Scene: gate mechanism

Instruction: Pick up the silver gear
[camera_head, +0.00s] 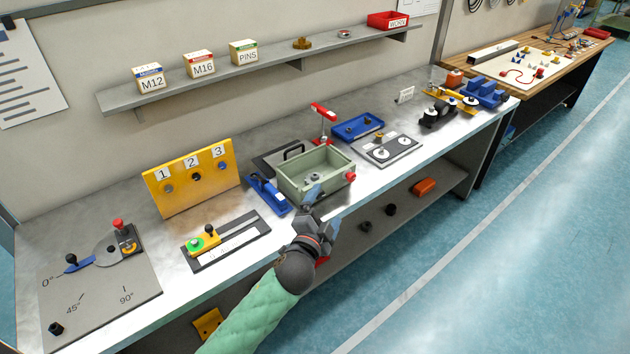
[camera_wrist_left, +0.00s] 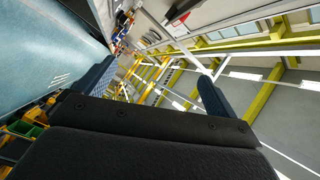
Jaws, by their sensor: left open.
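A small silver-grey round part (camera_head: 313,178), which looks like the silver gear, lies inside the green open box (camera_head: 343,179) on the workbench. It is small, so its teeth are hard to make out. My left gripper (camera_head: 322,209) is open and empty at the front of the box, near the bench's front edge. Its upper finger reaches up in front of the box's front wall. I cannot tell whether it touches the wall. My right gripper is not in view.
A red-topped lever (camera_head: 323,112) stands behind the box, and a red knob (camera_head: 350,176) sits on its right side. A blue fixture (camera_head: 267,194) is close on the left. A grey plate with two discs (camera_head: 388,150) lies to the right. A shelf (camera_head: 270,65) runs above.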

